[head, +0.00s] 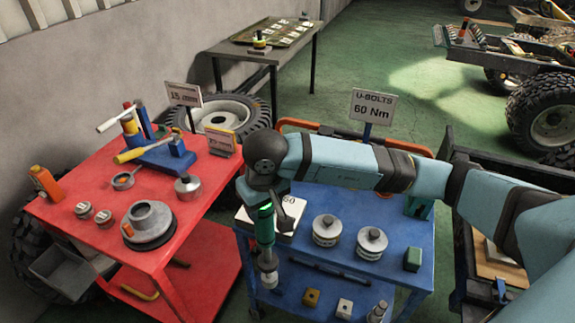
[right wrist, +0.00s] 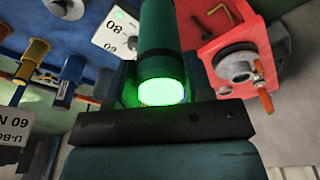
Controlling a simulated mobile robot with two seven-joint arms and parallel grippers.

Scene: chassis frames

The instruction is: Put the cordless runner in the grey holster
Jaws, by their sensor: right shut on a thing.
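My right gripper (head: 262,205) points down at the left edge of the blue cart and is shut on the cordless runner (head: 265,234). The runner is a dark green cylinder, roughly upright, with a pale metal lower part. In the right wrist view the runner (right wrist: 162,48) lies between the fingers, its near end glowing green. A grey open-topped box (head: 72,270) is fixed at the front left of the red cart, left of the gripper and apart from it. I cannot tell for sure whether it is the grey holster. My left gripper is out of view.
The red cart (head: 75,190) carries a blue press, tins, a grey hub and an orange bottle. The blue cart (head: 385,263) holds two metal round parts (head: 326,230), several small blocks and a U-bolts sign (head: 372,108). A gap separates the carts.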

